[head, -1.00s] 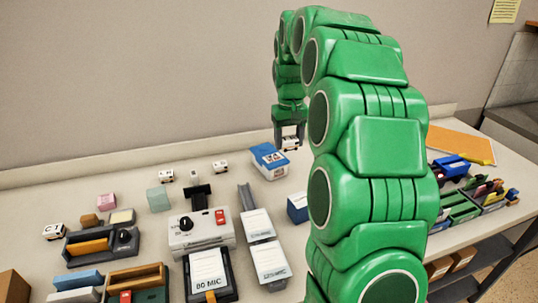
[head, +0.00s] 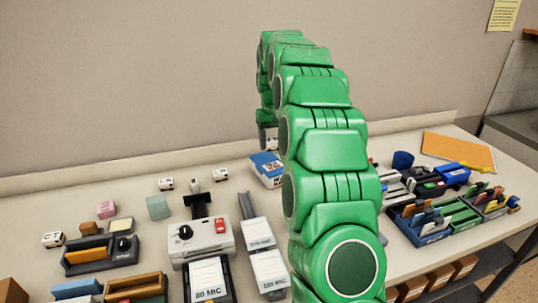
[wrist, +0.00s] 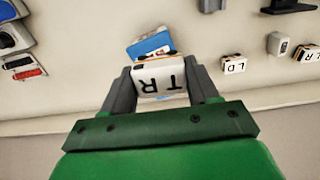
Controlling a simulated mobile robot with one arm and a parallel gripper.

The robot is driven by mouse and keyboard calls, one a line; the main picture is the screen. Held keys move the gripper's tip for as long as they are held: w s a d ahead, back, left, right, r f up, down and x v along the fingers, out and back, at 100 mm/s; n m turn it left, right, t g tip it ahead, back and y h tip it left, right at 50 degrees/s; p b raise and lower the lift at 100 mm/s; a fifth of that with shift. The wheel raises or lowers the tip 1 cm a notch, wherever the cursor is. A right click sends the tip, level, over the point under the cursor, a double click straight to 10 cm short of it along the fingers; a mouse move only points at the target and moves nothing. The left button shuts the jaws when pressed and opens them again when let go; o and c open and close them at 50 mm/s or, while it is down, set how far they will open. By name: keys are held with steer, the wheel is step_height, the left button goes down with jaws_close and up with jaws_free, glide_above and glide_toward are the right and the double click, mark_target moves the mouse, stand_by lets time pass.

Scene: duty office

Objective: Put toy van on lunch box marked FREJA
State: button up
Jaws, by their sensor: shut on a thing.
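A white toy van marked TR (wrist: 160,77) is between the two fingers of my gripper (wrist: 162,88) in the wrist view. In the head view my gripper (head: 268,137) is at the far end of the arm, with the van only partly visible. A lunch box with a blue lid (wrist: 150,46) lies just beyond the van in the wrist view. In the head view the lunch box (head: 264,168) stands at the back of the table, below my gripper, its right side hidden by my arm. I cannot read its name. Whether the van touches it is unclear.
Other small white vans stand nearby, one marked LD (wrist: 234,64) and one marked CT (head: 53,239). A pink block (head: 106,209), a green block (head: 158,207) and a grey device (head: 200,240) stand left of the arm. Trays of stationery (head: 450,218) fill the right side.

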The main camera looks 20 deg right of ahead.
glide_above(269, 161)
steer(key=s, duration=0.2)
steer(key=f, duration=0.5)
steer(key=shift+w+a+f, duration=0.15)
steer(key=shift+w+f, duration=0.05)
steer(key=shift+f, duration=0.05)
steer(key=shift+w+f, duration=0.45)
steer(key=shift+f, duration=0.1)
steer(key=shift+w+f, duration=0.25)
steer(key=shift+f, duration=1.45)
steer(key=o, duration=1)
steer(key=shift+f, duration=0.1)
steer(key=shift+o, duration=0.2)
